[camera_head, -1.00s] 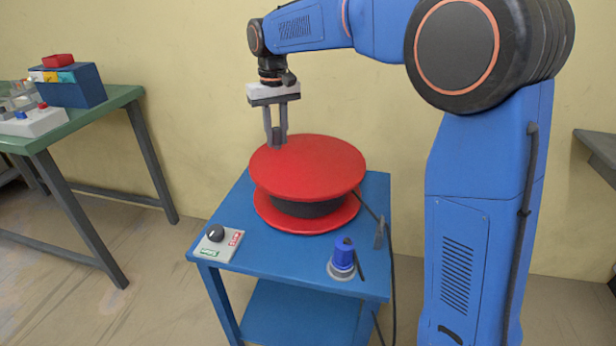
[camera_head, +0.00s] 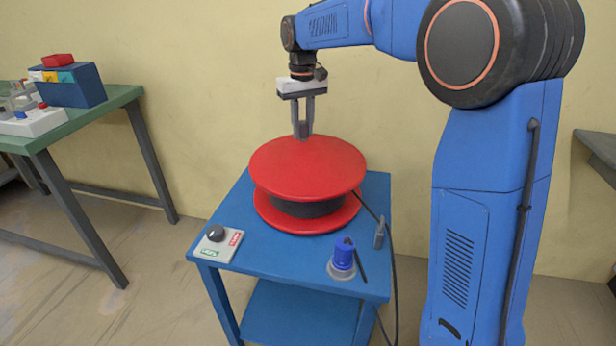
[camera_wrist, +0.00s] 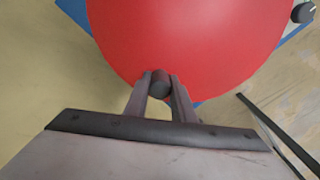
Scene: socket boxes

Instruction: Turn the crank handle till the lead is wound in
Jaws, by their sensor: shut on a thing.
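A red cable reel (camera_head: 308,162) with a dark wound core (camera_head: 306,208) lies flat on a small blue table (camera_head: 225,278). My gripper (camera_head: 302,136) points down at the far edge of the reel's top disc. In the wrist view, my gripper (camera_wrist: 160,88) is shut on a dark round crank handle (camera_wrist: 160,80) standing at the rim of the red disc (camera_wrist: 185,35). The black lead (camera_head: 391,262) runs from the reel's right side over the table's right edge and hangs down.
A grey control box with a black knob (camera_head: 217,233) sits at the table's front left. A blue plug-like part (camera_head: 343,255) stands at the front right, with a small grey clip (camera_head: 379,235) behind it. A green table (camera_head: 75,122) with boxes is at the left.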

